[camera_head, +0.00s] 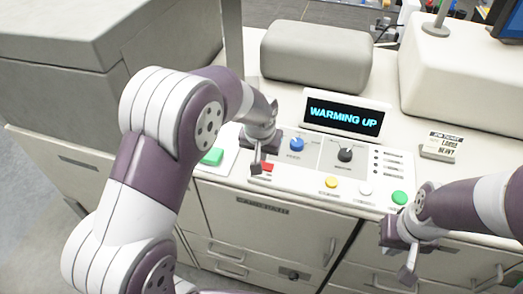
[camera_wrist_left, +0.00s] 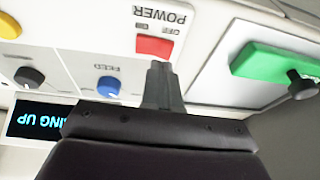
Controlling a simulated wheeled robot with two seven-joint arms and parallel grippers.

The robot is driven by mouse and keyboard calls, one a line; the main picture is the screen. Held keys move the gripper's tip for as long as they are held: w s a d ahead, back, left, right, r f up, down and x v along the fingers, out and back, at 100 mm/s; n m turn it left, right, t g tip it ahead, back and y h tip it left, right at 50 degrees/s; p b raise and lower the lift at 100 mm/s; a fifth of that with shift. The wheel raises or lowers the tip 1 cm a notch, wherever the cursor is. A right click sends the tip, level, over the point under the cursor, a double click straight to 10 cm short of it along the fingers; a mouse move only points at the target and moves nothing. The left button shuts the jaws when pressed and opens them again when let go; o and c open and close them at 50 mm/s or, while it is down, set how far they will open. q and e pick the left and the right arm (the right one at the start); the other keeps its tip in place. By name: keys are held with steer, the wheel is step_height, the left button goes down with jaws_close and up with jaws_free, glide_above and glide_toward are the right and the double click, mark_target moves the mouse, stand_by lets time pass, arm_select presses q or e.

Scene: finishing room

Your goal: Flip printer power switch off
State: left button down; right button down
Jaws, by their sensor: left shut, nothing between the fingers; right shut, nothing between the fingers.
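The red power switch (camera_head: 267,167) sits on the white control panel of the printer. In the left wrist view the red switch (camera_wrist_left: 154,45) shows next to the word POWER and a small, upside-down label that seems to read OFF. My left gripper (camera_head: 256,166) is shut and empty, its fingertips right beside the switch. In the left wrist view the shut fingers (camera_wrist_left: 160,70) reach toward the switch's near edge; I cannot tell whether they touch. My right gripper (camera_head: 406,270) is shut and empty, in front of the panel at the lower right. The display (camera_head: 342,115) reads WARMING UP.
A blue FEED knob (camera_head: 296,144) and a black knob (camera_head: 345,155) are right of the switch. Yellow (camera_head: 331,182), white (camera_head: 365,189) and green (camera_head: 399,198) buttons line the front edge. A job ticket (camera_head: 441,144) stands at right.

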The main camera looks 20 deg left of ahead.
mark_target(265, 166)
arm_select(q)
steer(key=shift+a+f, duration=0.1)
steer(key=shift+f, duration=0.65)
steer(key=shift+a+f+b, duration=0.25)
steer(key=shift+f+b, duration=0.25)
steer(key=shift+s+r, duration=0.1)
steer(key=shift+r, duration=0.05)
